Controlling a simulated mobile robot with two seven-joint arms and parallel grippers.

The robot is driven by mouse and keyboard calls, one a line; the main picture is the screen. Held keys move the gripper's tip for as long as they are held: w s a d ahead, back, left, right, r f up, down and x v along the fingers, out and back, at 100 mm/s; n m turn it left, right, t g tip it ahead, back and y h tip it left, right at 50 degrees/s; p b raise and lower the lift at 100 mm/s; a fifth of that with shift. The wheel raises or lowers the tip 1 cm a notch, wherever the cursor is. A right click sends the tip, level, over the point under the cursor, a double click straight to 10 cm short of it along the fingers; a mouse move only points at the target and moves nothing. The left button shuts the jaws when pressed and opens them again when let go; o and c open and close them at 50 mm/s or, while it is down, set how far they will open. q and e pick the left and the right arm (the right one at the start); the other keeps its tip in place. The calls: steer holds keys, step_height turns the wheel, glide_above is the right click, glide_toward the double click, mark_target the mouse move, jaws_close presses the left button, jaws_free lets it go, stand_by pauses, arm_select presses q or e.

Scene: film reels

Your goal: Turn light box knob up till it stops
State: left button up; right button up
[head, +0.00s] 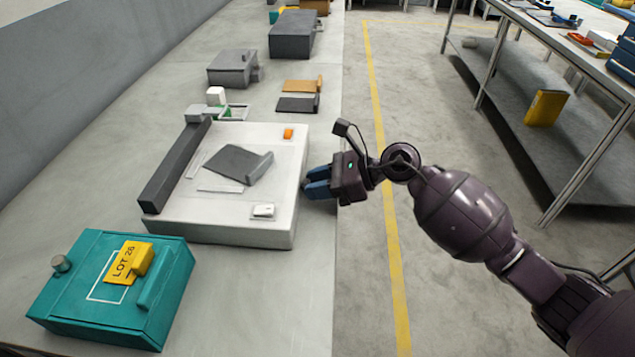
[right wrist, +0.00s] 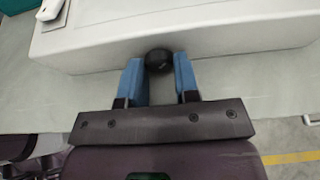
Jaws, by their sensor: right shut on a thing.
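The light box (head: 235,219) is a white box on the grey bench, with a dark grey piece and thin strips on its top. Its knob (right wrist: 159,60) is round and black, on the box's side wall in the right wrist view. In the head view my right gripper hides the knob. My right gripper (head: 317,184) reaches the box's right side from over the aisle. In the right wrist view its blue fingers (right wrist: 160,75) stand on either side of the knob and are shut on it. My left gripper is not in view.
A teal case (head: 115,290) with a yellow "LOT 26" tag (head: 124,263) stands nearer on the bench. Grey boxes (head: 292,34) and small flat pieces lie farther back. The aisle floor (head: 365,270) right of the bench is clear; a shelved table (head: 575,130) stands beyond.

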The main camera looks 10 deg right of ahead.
steer(key=shift+m+g, duration=0.8)
steer(key=shift+m, duration=0.3)
steer(key=o, duration=0.9)
steer(key=shift+p+v, duration=0.4)
steer(key=shift+v, duration=5.05)
steer(key=shift+f, duration=0.1)
